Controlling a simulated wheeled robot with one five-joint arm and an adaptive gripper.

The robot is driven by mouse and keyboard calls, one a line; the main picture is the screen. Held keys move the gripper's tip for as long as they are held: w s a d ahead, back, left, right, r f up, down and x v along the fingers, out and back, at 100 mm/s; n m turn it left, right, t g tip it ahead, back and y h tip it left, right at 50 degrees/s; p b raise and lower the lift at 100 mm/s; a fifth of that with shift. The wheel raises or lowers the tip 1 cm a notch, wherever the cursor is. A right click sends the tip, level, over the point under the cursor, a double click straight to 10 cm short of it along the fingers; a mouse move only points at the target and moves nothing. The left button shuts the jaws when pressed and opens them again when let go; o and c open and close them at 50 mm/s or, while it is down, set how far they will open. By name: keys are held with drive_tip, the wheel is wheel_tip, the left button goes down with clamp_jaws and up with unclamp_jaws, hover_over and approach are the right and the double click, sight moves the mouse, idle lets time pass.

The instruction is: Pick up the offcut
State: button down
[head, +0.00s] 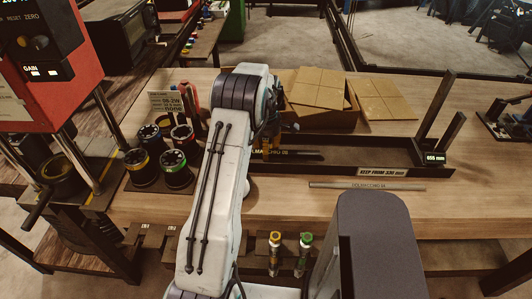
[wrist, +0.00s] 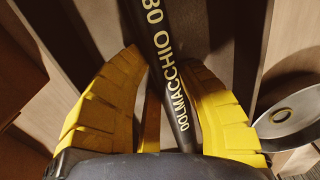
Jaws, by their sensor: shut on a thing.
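The offcut, a black hose piece with yellow DOLMACCHIO lettering (wrist: 168,75), runs between the two yellow fingers of my gripper (wrist: 158,70) in the wrist view. The fingers are shut on it. In the head view the hose (head: 305,155) sticks out to the right of my gripper, at the long black measuring trough (head: 345,167). I cannot tell whether it touches the trough floor. My gripper (head: 271,149) is mostly hidden behind my arm there.
A carton with cardboard sheets (head: 318,90) stands behind the trough. A 655 mm display (head: 435,158) is at its right end. A grey bar (head: 367,186) lies in front. Several round colour-ringed pots (head: 175,168) and the red crimper (head: 60,60) stand left.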

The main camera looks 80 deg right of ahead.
drive_tip(key=shift+r+b, duration=0.15)
drive_tip(key=shift+b, duration=0.15)
drive_tip(key=shift+a+r, duration=0.15)
drive_tip(key=shift+r, duration=0.1)
wheel_tip(320, 180, up, 6)
drive_tip(key=shift+s+r+b, duration=0.1)
drive_tip(key=shift+r+b, duration=0.1)
drive_tip(key=shift+b, duration=0.55)
drive_tip(key=s+a+b, duration=0.2)
drive_tip(key=a, duration=0.4)
drive_tip(key=s+a+b, duration=0.2)
drive_tip(key=a, duration=0.4)
drive_tip(key=s+a+b, duration=0.2)
drive_tip(key=s+a, duration=0.1)
drive_tip(key=a, duration=0.3)
drive_tip(key=shift+a+f, duration=0.1)
drive_tip(key=shift+a, duration=0.1)
